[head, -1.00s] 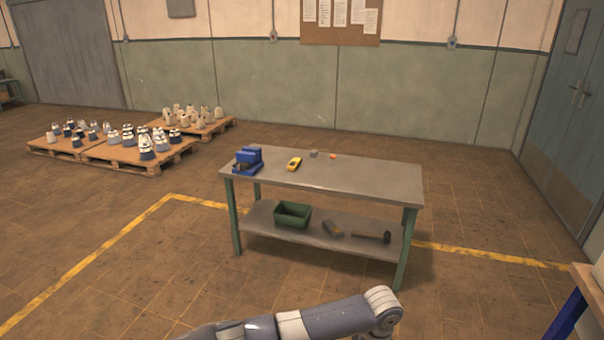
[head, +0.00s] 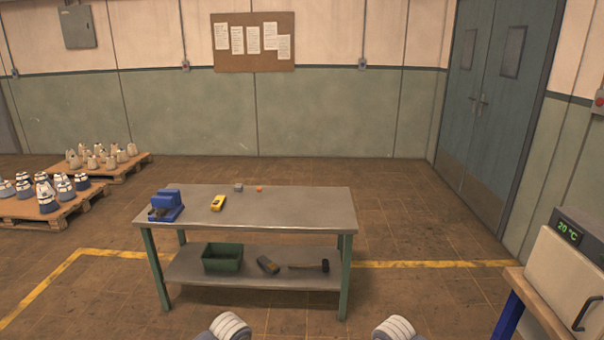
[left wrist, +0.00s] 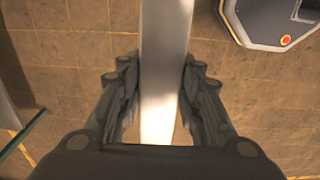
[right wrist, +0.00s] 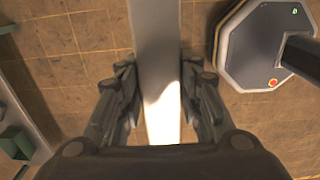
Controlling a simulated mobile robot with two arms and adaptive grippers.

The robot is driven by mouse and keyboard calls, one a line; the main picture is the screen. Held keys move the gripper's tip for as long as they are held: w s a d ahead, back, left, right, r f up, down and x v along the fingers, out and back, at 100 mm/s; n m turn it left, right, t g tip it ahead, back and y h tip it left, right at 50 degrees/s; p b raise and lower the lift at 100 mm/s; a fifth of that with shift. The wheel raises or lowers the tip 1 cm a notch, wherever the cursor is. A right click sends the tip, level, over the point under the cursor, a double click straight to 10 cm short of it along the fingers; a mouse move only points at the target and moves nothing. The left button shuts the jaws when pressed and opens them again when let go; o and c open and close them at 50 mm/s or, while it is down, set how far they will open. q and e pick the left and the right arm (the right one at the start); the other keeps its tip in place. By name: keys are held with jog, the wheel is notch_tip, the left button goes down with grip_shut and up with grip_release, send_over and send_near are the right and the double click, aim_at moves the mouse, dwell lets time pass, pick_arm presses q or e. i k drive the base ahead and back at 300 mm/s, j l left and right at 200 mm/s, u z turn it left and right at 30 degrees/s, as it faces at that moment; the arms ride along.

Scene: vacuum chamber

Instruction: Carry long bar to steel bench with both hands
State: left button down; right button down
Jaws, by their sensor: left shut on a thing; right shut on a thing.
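The steel bench (head: 285,208) stands ahead in the head view, left of centre, with a grey top, green legs and a lower shelf. The long bar (left wrist: 166,25) is a pale, smooth metal bar. It runs up through the left wrist view between the fingers of my left gripper (left wrist: 156,66), which is shut on it. The bar also shows in the right wrist view (right wrist: 155,25), where my right gripper (right wrist: 158,67) is shut on it. The bar and both grippers are out of sight in the head view. The bar's ends are not clearly seen.
On the benchtop are a blue vise (head: 167,205), a yellow device (head: 218,202) and two small items. The shelf holds a green bin (head: 222,257) and a hammer (head: 310,266). A cream-coloured oven-like unit (head: 570,285) stands at right. Open floor lies between it and the bench.

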aim_at(274, 205)
jog(key=i+j, duration=0.15)
jog(key=i, duration=0.45)
jog(key=i+j, duration=0.2)
jog(key=i, duration=0.4)
jog(key=i+j, duration=0.15)
jog(key=i, duration=0.5)
jog(key=i+j, duration=0.15)
jog(key=i, duration=0.45)
jog(key=i+j, duration=0.15)
jog(key=i, duration=0.45)
jog(key=i+j, duration=0.2)
jog(key=i, duration=0.4)
